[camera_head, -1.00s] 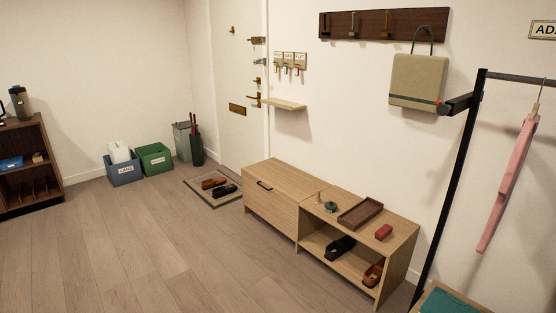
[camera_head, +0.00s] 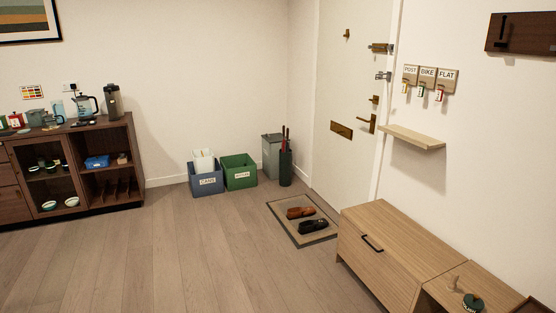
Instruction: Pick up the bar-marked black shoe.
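A black shoe (camera_head: 313,226) lies on the doormat (camera_head: 283,228) in front of the door, beside a brown shoe (camera_head: 300,212). The black shoe is nearer to me than the brown one. Both are too small for me to tell whether either carries a bar mark. The cubby of the bench, where another black shoe showed earlier, is out of view. Neither of my grippers is in view.
A wooden bench (camera_head: 383,262) stands along the right wall, right of the mat. A blue box (camera_head: 206,182), a green box (camera_head: 240,175) and an umbrella stand (camera_head: 286,168) are at the back. A dark cabinet (camera_head: 125,165) stands left. The middle floor is clear.

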